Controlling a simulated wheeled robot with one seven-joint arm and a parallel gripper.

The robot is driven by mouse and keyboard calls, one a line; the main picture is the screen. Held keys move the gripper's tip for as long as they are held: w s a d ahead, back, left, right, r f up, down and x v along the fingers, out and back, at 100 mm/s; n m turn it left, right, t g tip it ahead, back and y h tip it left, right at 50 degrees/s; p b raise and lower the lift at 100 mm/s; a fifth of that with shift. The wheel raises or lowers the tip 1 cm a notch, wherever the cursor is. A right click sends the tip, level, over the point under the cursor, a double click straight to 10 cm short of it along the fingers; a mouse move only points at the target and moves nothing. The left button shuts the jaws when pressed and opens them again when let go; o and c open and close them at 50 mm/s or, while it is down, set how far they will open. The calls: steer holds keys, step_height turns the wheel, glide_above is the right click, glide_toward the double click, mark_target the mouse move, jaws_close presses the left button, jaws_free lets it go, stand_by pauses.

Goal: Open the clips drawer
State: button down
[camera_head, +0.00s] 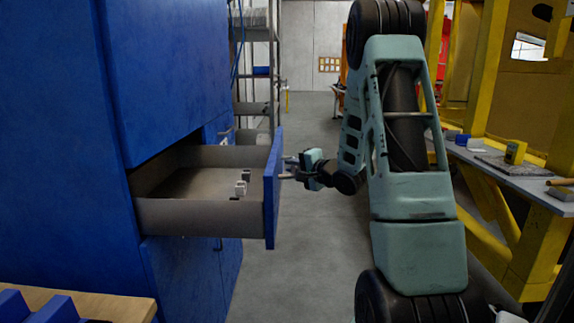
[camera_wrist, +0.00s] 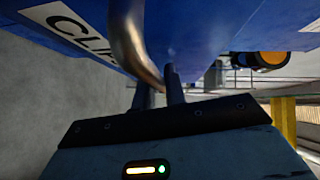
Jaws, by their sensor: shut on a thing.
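The clips drawer (camera_head: 200,216) is pulled well out of the blue cabinet, and its blue front panel (camera_head: 272,190) faces right. Several small clips (camera_head: 240,188) lie on its floor near the front. In the wrist view a white label reading "CLI" (camera_wrist: 75,28) shows on the blue front, beside a curved metal handle (camera_wrist: 130,45). My gripper (camera_head: 290,168) is at the outer face of the drawer front. Its fingers (camera_wrist: 160,88) are shut on the handle in the wrist view.
The blue cabinet (camera_head: 165,80) fills the left side. A wooden bench top with blue parts (camera_head: 85,303) is at the lower left. A yellow frame and grey worktop (camera_head: 500,165) stand on the right. Grey floor (camera_head: 305,250) is clear between them.

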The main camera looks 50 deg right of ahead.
steer(key=c, duration=1.5)
jaws_free()
steer(key=shift+o, duration=0.2)
steer(key=s+a+r, duration=0.2)
steer(key=s, duration=1.5)
steer(key=shift+r, duration=0.15)
steer(key=shift+s+a, duration=0.1)
